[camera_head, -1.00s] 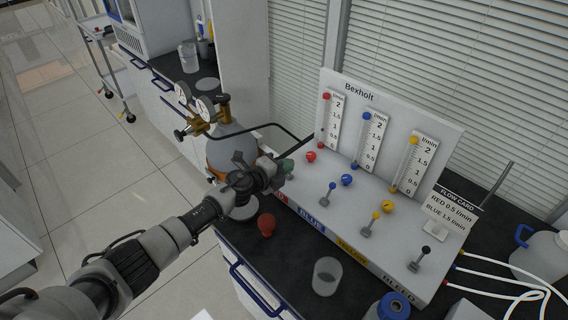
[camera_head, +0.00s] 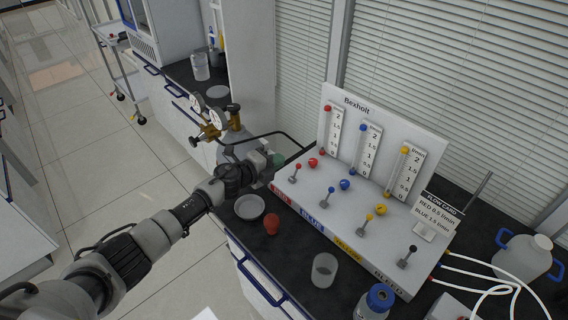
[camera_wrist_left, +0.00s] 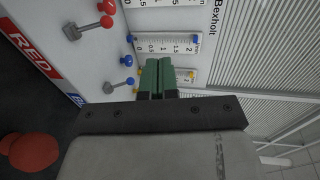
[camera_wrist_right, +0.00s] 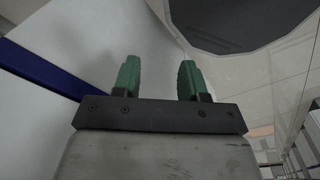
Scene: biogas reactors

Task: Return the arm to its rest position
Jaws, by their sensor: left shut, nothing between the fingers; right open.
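My left arm comes in from the left in the head view. Its gripper (camera_head: 277,160) is beside the left end of the white Bexholt flow panel (camera_head: 395,172), near the red lever (camera_head: 294,174). In the left wrist view the green fingers (camera_wrist_left: 157,78) are together with nothing between them. The red lever (camera_wrist_left: 88,26) and a blue lever (camera_wrist_left: 118,85) stand left of the fingers there, apart from them. My right gripper (camera_wrist_right: 159,80) shows only in its wrist view. Its green fingers are wide apart and empty, near a white surface with a blue bar.
A gas cylinder with gauges (camera_head: 211,127) stands behind my left wrist. A grey dish (camera_head: 249,207), a red bulb (camera_head: 271,224), a clear beaker (camera_head: 324,270) and a blue-capped bottle (camera_head: 374,303) stand on the dark bench in front of the panel. Open floor lies left.

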